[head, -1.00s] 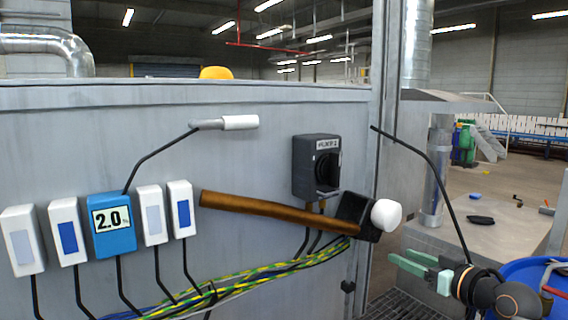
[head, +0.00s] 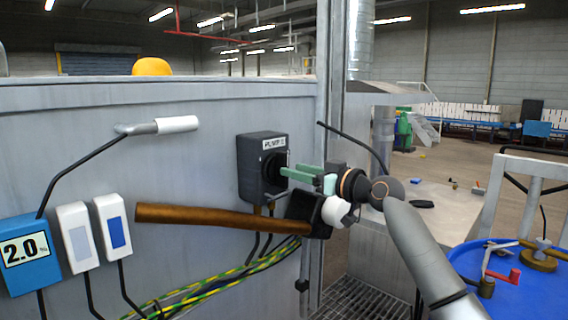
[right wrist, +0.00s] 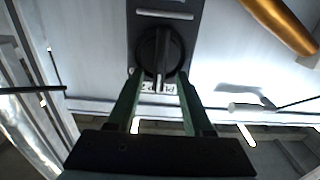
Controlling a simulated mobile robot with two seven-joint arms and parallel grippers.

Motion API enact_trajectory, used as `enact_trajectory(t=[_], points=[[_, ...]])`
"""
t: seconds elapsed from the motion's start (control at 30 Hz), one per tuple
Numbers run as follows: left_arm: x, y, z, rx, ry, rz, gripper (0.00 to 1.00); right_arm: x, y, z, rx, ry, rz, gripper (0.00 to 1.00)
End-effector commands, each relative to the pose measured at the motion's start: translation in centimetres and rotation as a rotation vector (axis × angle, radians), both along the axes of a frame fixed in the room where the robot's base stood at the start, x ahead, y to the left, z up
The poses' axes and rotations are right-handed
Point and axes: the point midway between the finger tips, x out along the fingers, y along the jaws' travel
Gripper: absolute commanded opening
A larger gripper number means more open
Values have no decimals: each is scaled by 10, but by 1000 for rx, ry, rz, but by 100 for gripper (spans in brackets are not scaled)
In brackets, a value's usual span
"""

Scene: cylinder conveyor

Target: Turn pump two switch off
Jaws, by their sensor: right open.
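The pump two switch (head: 262,168) is a dark grey box with a black rotary knob, mounted on the grey panel; its label reads like "PUMP 2". My right gripper (head: 284,175) is open, its green fingers reaching left to the front of the switch. In the right wrist view the black knob (right wrist: 160,52) lies ahead, and the fingertips of the right gripper (right wrist: 159,78) stand on either side of its lower part. I cannot tell whether they touch it. My left gripper is not in view.
A blue display box (head: 27,253) and white boxes (head: 112,226) are at left. A blue drum (head: 530,285) with valves stands at right.

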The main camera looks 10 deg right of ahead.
Motion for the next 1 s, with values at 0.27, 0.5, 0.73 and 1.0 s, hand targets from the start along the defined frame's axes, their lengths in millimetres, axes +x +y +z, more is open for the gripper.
enact_trajectory(t=[0.27,0.5,0.73,1.0], points=[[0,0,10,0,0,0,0,27,18,1,2,1,0,51],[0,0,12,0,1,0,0,37,24,0,0,0,-1,51],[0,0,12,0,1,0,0,38,25,0,0,0,-1,51],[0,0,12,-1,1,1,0,38,25,0,0,0,-1,33]])
